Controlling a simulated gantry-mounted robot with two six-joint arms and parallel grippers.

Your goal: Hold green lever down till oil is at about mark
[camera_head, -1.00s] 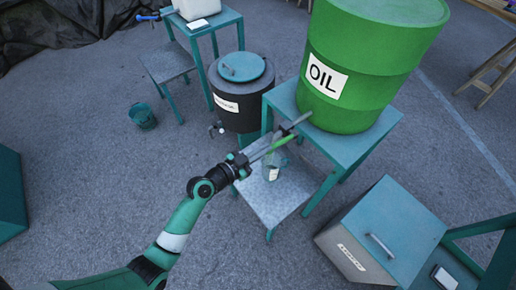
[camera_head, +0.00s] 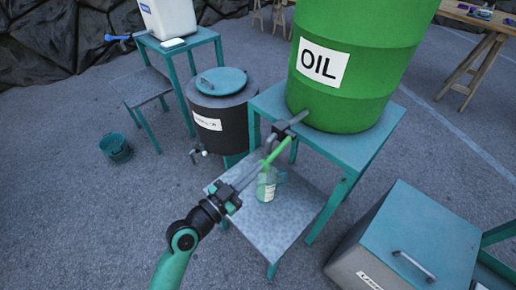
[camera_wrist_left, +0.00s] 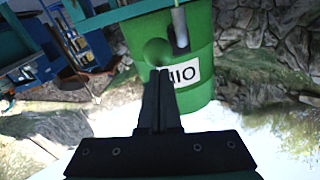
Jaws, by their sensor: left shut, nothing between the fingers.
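The green lever (camera_head: 277,150) sticks out from the tap on the green oil drum (camera_head: 335,105) and slopes down toward the left. A clear jug (camera_head: 267,187) with a white label stands beneath it on the lower metal shelf; I cannot make out its oil level or mark. My left gripper (camera_head: 257,168) is shut and empty, its tips close to the lever's lower end; I cannot tell if they touch. In the left wrist view the shut fingers (camera_wrist_left: 161,73) point at a rounded green end, with the drum (camera_wrist_left: 195,95) upside down behind. My right gripper is out of view.
A dark lidded barrel (camera_head: 222,110) stands left of the drum's teal stand (camera_head: 350,150). A teal bucket (camera_head: 116,147) is on the ground further left. A grey box with a teal lid (camera_head: 420,235) stands at the lower right. Open ground lies at the left.

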